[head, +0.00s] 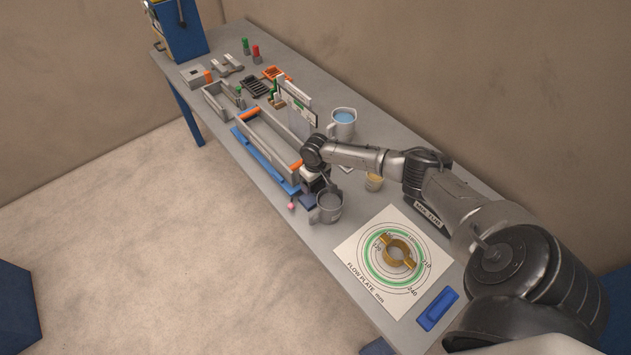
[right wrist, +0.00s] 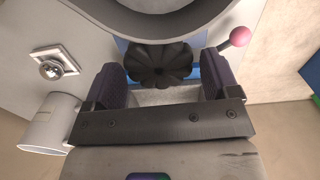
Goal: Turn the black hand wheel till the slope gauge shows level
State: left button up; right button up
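The black hand wheel (right wrist: 160,66) is lobed and shows in the right wrist view between my right gripper's two dark fingers (right wrist: 163,85). The fingers stand apart on either side of it. The left finger looks close to its rim, and a narrow gap shows at the right finger; I cannot tell if either touches. In the head view my right gripper (head: 311,190) hangs at the near end of the long tray (head: 270,142) on a blue base and hides the wheel. A pink ball (head: 291,206) sticks out beside it. I cannot make out the slope gauge's reading. My left gripper is not in view.
A grey jug (head: 327,208) stands close beside my right gripper. A flow plate sheet (head: 354,244) with a brass ring (head: 398,252) lies toward the near right.

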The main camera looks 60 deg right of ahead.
jog(key=shift+o, duration=0.5)
jog(key=shift+r, duration=0.1)
notch_tip(320, 180, up, 14)
jog(key=shift+f, duration=0.2)
dwell(0.7)
